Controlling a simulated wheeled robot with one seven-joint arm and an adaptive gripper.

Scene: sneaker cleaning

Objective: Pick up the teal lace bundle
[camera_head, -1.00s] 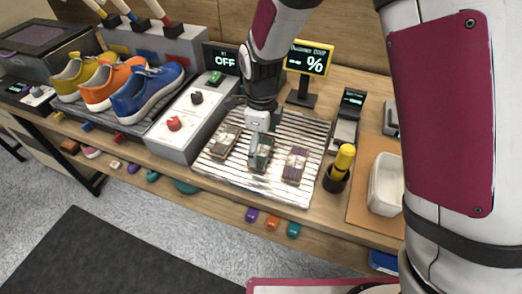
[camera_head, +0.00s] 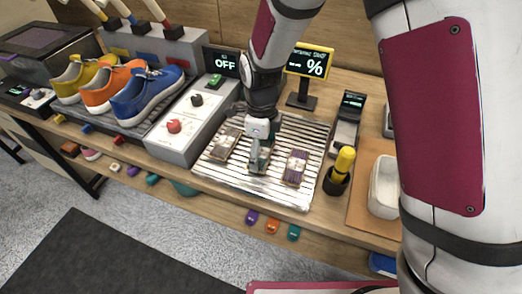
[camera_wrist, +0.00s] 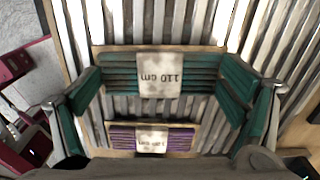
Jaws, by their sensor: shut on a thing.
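The teal lace bundle (camera_wrist: 120,72) has a white band marked "110 cm" and lies across the middle of the wrist view. My gripper (camera_wrist: 162,88) has its teal-padded fingers at the two ends of the bundle and is shut on it. In the head view, my gripper (camera_head: 259,156) points down over the ribbed metal rack (camera_head: 285,127), and the teal bundle (camera_head: 262,165) is partly hidden by it. I cannot tell any gap between bundle and rack.
A purple lace bundle (camera_head: 295,168) lies to the right on the rack and a greyish one (camera_head: 224,144) to the left. A white control box (camera_head: 185,122) stands left of the rack. A black cup with a yellow-handled tool (camera_head: 338,178) stands at right.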

